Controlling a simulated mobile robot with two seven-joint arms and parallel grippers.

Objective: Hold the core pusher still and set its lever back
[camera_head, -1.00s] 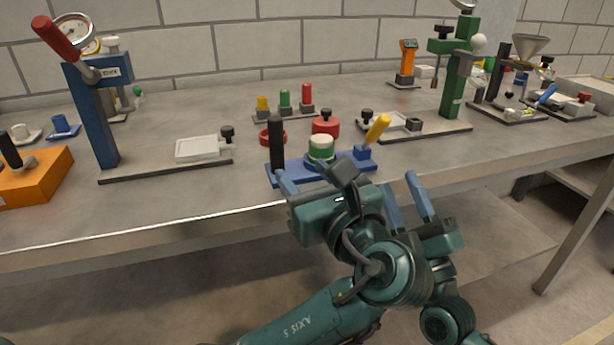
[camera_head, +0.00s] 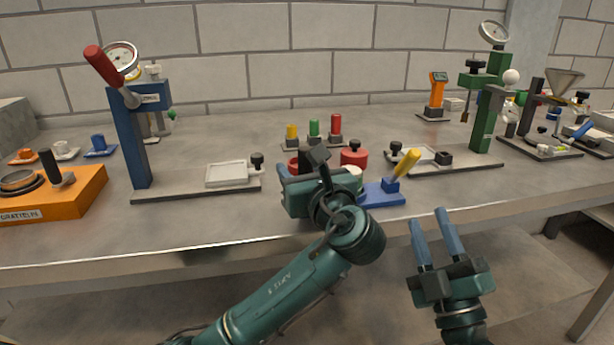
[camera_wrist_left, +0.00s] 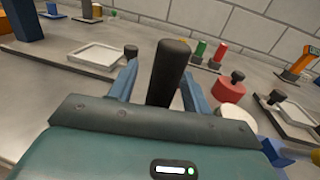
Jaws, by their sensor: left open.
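The core pusher has a blue base (camera_head: 378,195) near the bench's front edge. Its yellow lever (camera_head: 405,163) leans up to the right. Its black upright handle (camera_wrist_left: 167,72) stands between the fingers of my left gripper (camera_wrist_left: 158,88) in the left wrist view. That gripper is open, with a finger on each side of the handle and a visible gap. In the head view my left gripper (camera_head: 300,170) hides the handle and much of the pusher's left part. My right gripper (camera_head: 432,228) is open and empty, in front of the bench edge and below the lever.
A red lidded pot (camera_head: 354,159) and a row of coloured plugs (camera_head: 314,131) stand behind the pusher. A blue press (camera_head: 132,140) stands left, a green press (camera_head: 487,115) right. An orange block (camera_head: 85,195) sits at far left. The bench front between block and pusher is clear.

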